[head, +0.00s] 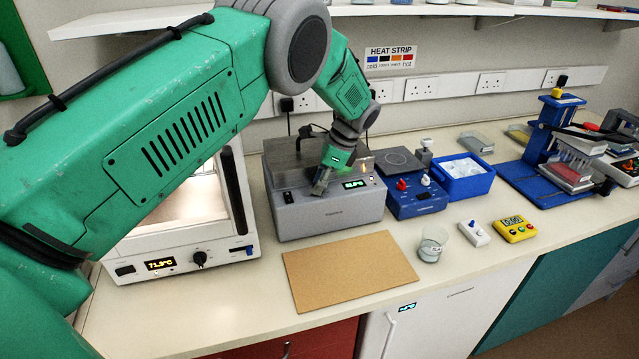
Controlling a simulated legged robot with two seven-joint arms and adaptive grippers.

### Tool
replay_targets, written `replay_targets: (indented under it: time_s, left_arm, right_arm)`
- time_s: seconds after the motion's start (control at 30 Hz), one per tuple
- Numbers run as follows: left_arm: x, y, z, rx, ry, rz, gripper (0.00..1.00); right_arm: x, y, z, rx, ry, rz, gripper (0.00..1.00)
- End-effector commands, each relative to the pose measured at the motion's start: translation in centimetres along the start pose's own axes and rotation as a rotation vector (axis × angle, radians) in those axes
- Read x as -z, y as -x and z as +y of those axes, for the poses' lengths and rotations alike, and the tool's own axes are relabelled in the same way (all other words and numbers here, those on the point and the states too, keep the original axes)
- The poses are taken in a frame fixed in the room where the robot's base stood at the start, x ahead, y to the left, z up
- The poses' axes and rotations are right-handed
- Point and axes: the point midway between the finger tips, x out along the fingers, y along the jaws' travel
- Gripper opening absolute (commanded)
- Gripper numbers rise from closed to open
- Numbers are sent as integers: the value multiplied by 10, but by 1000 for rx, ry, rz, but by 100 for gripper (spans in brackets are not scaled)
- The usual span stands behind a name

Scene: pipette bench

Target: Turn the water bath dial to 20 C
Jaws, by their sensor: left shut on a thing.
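The water bath (330,213) is a grey box with a metal lid, standing on the bench in the middle of the head view. Its lit display (354,184) is on the front face, too small to read surely. My left gripper (321,184) points down at the front face, just left of the display. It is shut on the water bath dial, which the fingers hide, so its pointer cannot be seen. My right gripper is not in view.
A white heated cabinet (190,268) with its own dial stands left. A blue stirrer (418,203) and blue ice tray (463,187) stand right. A brown board (350,270) lies in front; a beaker (431,246) and yellow timer (514,229) are right of it.

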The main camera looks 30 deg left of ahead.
Motion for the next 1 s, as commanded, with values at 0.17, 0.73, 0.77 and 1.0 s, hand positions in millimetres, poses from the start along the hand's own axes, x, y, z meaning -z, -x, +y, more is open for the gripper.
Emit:
replay_targets:
  time_s: [0.17, 0.73, 0.77, 1.0]
  left_arm:
    - [1, 2, -3, 9, 0, 5, 43]
    - [1, 39, -2, 11, 1, 4, 43]
    - [1, 44, -2, 11, 1, 4, 43]
    - [2, 73, 1, 5, 0, 1, 43]
  right_arm:
    - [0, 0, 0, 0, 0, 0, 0]
    - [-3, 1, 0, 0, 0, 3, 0]
    - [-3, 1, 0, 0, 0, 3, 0]
    - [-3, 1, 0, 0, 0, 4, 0]
